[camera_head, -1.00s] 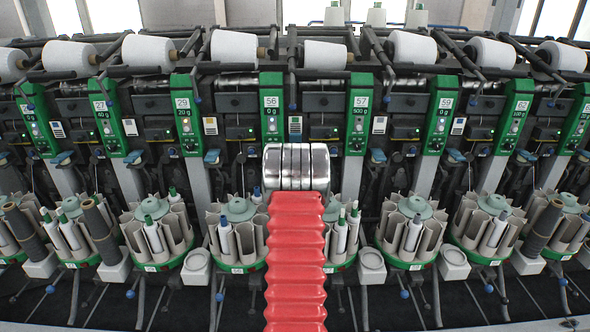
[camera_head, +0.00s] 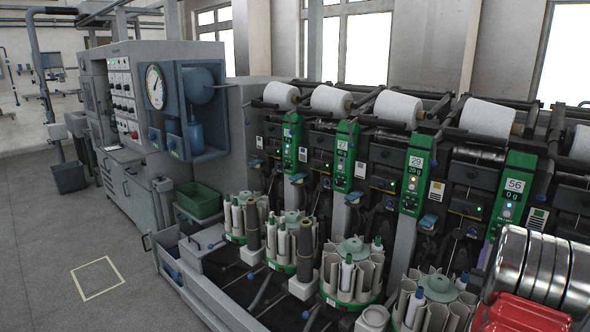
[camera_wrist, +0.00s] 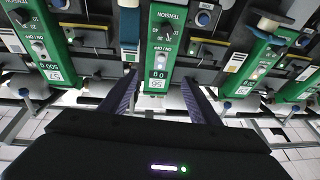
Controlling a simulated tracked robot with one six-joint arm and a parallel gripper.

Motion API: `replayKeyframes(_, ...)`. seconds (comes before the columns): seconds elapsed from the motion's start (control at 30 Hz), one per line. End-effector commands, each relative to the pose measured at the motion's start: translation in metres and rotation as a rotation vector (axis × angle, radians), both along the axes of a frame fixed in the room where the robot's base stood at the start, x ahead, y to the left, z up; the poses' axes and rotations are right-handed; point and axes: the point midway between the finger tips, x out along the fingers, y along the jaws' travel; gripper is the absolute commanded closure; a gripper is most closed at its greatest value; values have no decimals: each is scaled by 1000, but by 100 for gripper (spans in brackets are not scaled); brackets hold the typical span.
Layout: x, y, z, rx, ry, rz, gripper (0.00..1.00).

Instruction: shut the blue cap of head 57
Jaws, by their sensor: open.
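The wrist view is upside down. The green panel of head 56 (camera_wrist: 158,72) is in the middle. A grey and blue cap-like part (camera_wrist: 130,38) sits between the two panels, close to the panel of head 56. I cannot make out the blue cap of head 57 with certainty. My gripper (camera_wrist: 158,79) is open and empty, its two dark fingers on either side of the panel of head 56.
In the head view, the winder's heads run from the middle to the right, with bobbin magazines (camera_head: 352,272) in front. A grey control cabinet (camera_head: 150,110) and a green bin (camera_head: 198,200) stand at the left. The floor at the lower left is clear.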

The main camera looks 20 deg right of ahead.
Motion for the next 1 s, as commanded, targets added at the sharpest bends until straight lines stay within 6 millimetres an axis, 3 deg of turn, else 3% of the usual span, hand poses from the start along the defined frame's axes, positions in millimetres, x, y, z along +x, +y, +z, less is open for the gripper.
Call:
replayKeyframes(0.2,60,52,27,107,77,104,44)
replayKeyframes(0.5,116,139,51,248,205,237,44)
replayKeyframes(0.73,138,217,62,345,316,338,44)
replayKeyframes(1.0,140,313,69,446,462,452,44)
